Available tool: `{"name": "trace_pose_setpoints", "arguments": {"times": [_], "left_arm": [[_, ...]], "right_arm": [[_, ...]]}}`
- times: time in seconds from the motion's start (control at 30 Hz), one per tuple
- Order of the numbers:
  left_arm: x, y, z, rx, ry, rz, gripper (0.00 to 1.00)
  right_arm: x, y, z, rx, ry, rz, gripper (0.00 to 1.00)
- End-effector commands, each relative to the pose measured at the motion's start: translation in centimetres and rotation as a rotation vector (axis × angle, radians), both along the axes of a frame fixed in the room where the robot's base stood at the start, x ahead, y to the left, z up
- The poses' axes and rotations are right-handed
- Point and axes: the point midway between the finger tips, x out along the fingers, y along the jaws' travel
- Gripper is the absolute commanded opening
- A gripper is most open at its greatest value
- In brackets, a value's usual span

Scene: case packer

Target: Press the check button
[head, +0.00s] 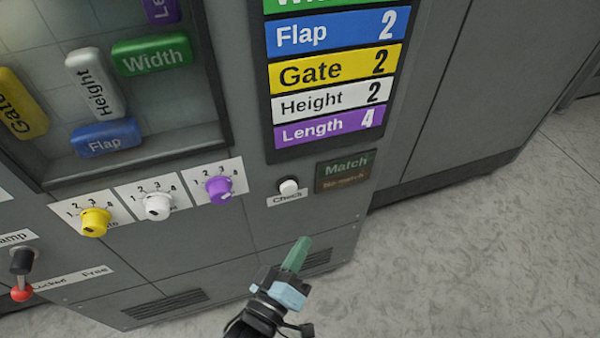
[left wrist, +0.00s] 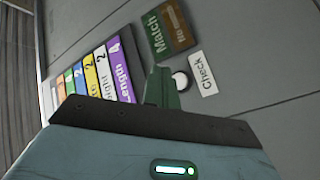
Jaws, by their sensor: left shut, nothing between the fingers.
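The check button (head: 288,187) is a round white knob on the grey machine front, above a white "Check" label (head: 288,199). It also shows in the left wrist view (left wrist: 180,80), with its label (left wrist: 203,74) beside it. My left gripper (head: 297,252) is shut and empty, its green fingers pointing up toward the panel, below the button in the head view. In the left wrist view the fingertips (left wrist: 160,85) appear just left of the button; I cannot tell whether they touch it. My right gripper is not in view.
A "Match" sign (head: 346,167) sits right of the button. Yellow (head: 95,222), white (head: 157,207) and purple (head: 219,190) dials lie to its left. A red-tipped lever (head: 22,270) is at lower left. Open floor (head: 480,250) lies to the right.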

Motion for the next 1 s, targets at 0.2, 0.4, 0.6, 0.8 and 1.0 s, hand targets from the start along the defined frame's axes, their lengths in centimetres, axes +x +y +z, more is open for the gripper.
{"name": "trace_pose_setpoints", "arguments": {"times": [0.2,0.4,0.6,0.8,1.0], "left_arm": [[0.1,-0.4,0.5,-0.019,0.001,0.006,0.00],[0.2,-0.4,0.5,-0.020,0.001,0.007,0.00],[0.3,-0.4,0.5,-0.020,0.001,0.007,0.00],[1.7,0.1,0.4,-0.017,-0.002,0.007,0.00],[4.1,0.9,0.4,-0.017,-0.001,0.006,0.00]], "right_arm": [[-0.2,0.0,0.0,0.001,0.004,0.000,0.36],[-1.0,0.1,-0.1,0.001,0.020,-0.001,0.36],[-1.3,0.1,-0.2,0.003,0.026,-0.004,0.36],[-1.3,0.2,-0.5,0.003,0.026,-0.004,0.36],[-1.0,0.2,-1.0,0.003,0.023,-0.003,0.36]]}}
